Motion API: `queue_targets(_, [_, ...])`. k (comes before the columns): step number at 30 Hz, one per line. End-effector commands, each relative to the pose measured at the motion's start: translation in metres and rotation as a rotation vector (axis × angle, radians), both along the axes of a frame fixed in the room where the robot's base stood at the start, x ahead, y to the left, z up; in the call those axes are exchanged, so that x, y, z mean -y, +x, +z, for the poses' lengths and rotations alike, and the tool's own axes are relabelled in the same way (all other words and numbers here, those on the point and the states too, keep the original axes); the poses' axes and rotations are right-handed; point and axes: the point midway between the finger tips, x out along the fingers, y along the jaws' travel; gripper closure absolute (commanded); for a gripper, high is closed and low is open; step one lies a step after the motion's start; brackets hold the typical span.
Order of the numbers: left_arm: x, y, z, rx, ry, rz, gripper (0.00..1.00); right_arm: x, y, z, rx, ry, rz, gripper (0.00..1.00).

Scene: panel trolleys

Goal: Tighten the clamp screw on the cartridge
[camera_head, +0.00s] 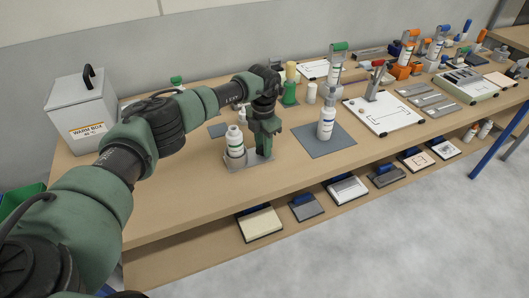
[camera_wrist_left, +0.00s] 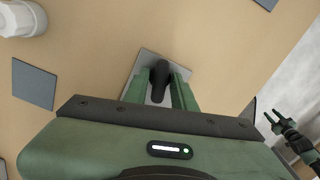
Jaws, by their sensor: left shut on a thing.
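A white cartridge (camera_head: 235,143) with a green-marked label stands upright on a grey plate (camera_head: 236,165) near the bench's front edge. My left gripper (camera_head: 264,148) points down just right of the cartridge, over the same plate. In the left wrist view its two green fingers (camera_wrist_left: 161,90) are closed on a black knob (camera_wrist_left: 160,73), which I take for the clamp screw. The knob stands above the grey plate (camera_wrist_left: 148,56); its lower part and any thread are hidden. My right gripper (camera_wrist_left: 276,121) shows small in the left wrist view, fingers apart, empty, over the floor.
A white bottle (camera_head: 326,123) stands on a dark grey mat (camera_head: 340,148) to the right. A green-based tool with a yellow top (camera_head: 290,82) stands behind the gripper. A warm box (camera_head: 82,108) is at the far left. Bare bench lies left of the cartridge.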

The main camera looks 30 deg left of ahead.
Motion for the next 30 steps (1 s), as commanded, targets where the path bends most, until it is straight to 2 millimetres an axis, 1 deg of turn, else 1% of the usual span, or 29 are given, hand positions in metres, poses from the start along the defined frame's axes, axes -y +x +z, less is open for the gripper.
queue_targets(1, [0.0, 0.001, -0.005, 0.004, 0.0, -0.086, 1.0, 0.0, 0.0, -0.013, 0.0, 0.0, 0.0, 0.64])
queue_targets(3, [0.0, 0.001, -0.005, 0.002, 0.0, -0.218, 1.0, 0.0, 0.0, -0.021, 0.0, 0.0, 0.0, 0.64])
queue_targets(4, [0.0, 0.001, -0.001, 0.002, 0.0, -0.226, 0.69, 0.0, 0.0, -0.016, 0.0, 0.0, 0.0, 0.64])
queue_targets(5, [0.0, 0.0, 0.001, 0.001, -0.001, -0.22, 0.65, 0.0, 0.0, -0.014, 0.0, 0.0, 0.0, 0.64])
queue_targets(14, [0.0, 0.0, 0.001, 0.001, -0.001, -0.215, 0.65, 0.0, 0.0, -0.012, 0.0, 0.0, 0.0, 0.64])
queue_targets(17, [0.0, 0.0, 0.007, 0.001, 0.0, -0.215, 0.65, 0.0, 0.0, -0.008, 0.0, 0.0, 0.0, 0.64])
queue_targets(27, [-0.001, 0.0, 0.057, 0.001, 0.0, -0.214, 0.65, 0.0, 0.0, 0.027, 0.0, 0.0, 0.0, 0.64])
queue_targets(30, [0.0, 0.0, 0.069, 0.001, 0.0, -0.215, 0.65, 0.0, 0.0, 0.034, 0.0, 0.0, 0.0, 0.64])
